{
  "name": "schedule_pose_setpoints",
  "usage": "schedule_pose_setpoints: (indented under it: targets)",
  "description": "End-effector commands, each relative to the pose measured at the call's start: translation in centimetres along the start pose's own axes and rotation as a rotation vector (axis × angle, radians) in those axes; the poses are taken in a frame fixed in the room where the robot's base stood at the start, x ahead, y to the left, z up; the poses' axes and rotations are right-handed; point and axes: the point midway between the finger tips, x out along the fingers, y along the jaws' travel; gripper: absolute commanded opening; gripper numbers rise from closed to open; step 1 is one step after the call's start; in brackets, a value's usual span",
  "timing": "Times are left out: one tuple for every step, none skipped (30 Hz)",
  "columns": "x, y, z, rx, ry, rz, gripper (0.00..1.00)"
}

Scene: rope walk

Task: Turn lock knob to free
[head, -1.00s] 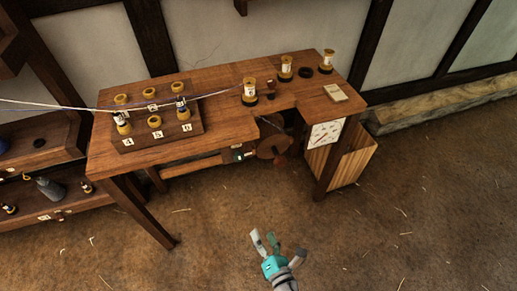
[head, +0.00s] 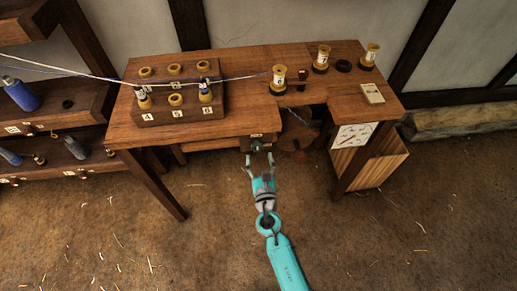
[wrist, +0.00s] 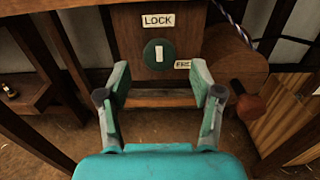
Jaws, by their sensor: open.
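The lock knob (wrist: 158,54) is a dark green disc with a pale upright bar, on a wooden panel under the bench top. In the wrist view its bar points up at a LOCK label (wrist: 158,20). A second label, partly hidden by a finger and seeming to read FREE (wrist: 182,64), is at its lower right. My gripper (wrist: 162,85) is open and empty, its fingers either side of and just short of the knob, not touching it. In the head view my gripper (head: 259,164) reaches up to the front of the bench, below the knob.
A wooden drum with a handle (wrist: 249,105) is right of the knob. The bench (head: 235,122) carries a spool block (head: 180,128), several spools and cords. A dial (head: 354,135) and wooden bin (head: 379,166) are at the right. Shelves stand left; the front floor is clear.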

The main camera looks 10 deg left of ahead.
Motion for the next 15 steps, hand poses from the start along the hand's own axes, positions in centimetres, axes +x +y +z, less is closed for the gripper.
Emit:
schedule_pose_setpoints:
  targets:
    - [1.0, 0.0, 0.0, 0.000, -0.001, -0.001, 0.66]
    - [1.4, 0.0, 0.1, 0.000, -0.001, -0.001, 0.66]
    - [2.0, 0.0, 0.1, 0.001, -0.001, -0.001, 0.66]
    - [2.4, 0.0, 0.0, 0.001, 0.000, -0.001, 0.66]
    - [2.7, 0.0, 0.0, 0.000, 0.000, -0.001, 0.66]
    - [3.2, -0.1, 0.1, 0.001, -0.001, -0.001, 0.66]
    - [3.4, -0.1, 0.0, 0.001, 0.000, -0.001, 0.66]
    - [3.7, -0.1, 0.0, 0.001, 0.000, -0.001, 0.66]
    - [4.0, -0.1, 0.0, 0.001, 0.000, -0.001, 0.66]
    - [4.1, -0.1, 0.0, 0.001, 0.000, -0.001, 0.66]
    - [4.3, -0.1, 0.0, 0.001, 0.000, -0.001, 0.66]
    - [4.4, -0.1, 0.0, 0.001, 0.000, -0.001, 0.66]
    - [4.5, -0.1, 0.0, 0.001, 0.001, -0.001, 0.66]
    - [4.5, -0.1, 0.0, 0.001, 0.001, -0.001, 0.66]
    - [4.6, -0.1, 0.0, 0.001, 0.001, -0.001, 0.66]
